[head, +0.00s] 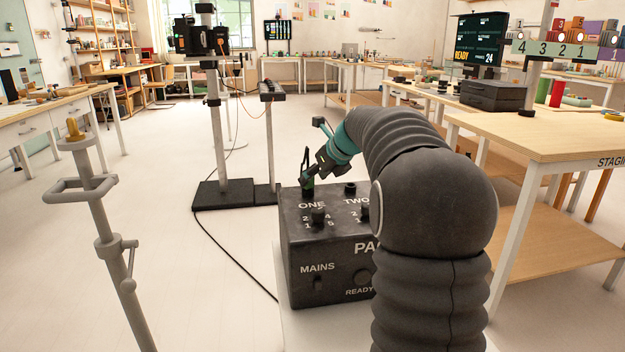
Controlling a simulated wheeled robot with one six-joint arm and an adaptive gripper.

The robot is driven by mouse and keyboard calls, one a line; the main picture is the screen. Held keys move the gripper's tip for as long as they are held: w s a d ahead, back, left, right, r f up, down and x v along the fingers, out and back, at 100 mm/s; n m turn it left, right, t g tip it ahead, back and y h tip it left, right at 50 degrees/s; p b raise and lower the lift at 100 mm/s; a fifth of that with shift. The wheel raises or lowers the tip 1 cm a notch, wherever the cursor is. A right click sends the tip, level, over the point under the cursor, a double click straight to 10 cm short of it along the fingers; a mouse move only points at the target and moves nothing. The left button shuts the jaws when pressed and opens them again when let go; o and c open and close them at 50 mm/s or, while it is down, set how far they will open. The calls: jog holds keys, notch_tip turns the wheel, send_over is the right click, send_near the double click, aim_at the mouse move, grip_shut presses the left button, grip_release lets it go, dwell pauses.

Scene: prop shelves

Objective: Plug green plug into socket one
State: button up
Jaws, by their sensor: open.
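The dark power box (330,255) stands in front of me, with the labels ONE and TWO along its top edge. A small dark, greenish upright piece (307,183) stands at the place behind the label ONE. It looks like the green plug, but it is too small and dark to be sure, and I cannot tell whether it is fully seated. My gripper (311,170) is open and right at this piece, reaching down from the right. Socket two (350,188) shows as a short black cylinder behind the label TWO. My arm hides the box's right side.
A grey stand with a handle (90,190) rises at the left front. A camera stand (220,140) on a black base is behind the box, with a cable on the floor. A wooden table (560,135) is at the right.

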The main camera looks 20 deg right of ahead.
jog(key=v, duration=1)
jog(key=shift+s, duration=0.1)
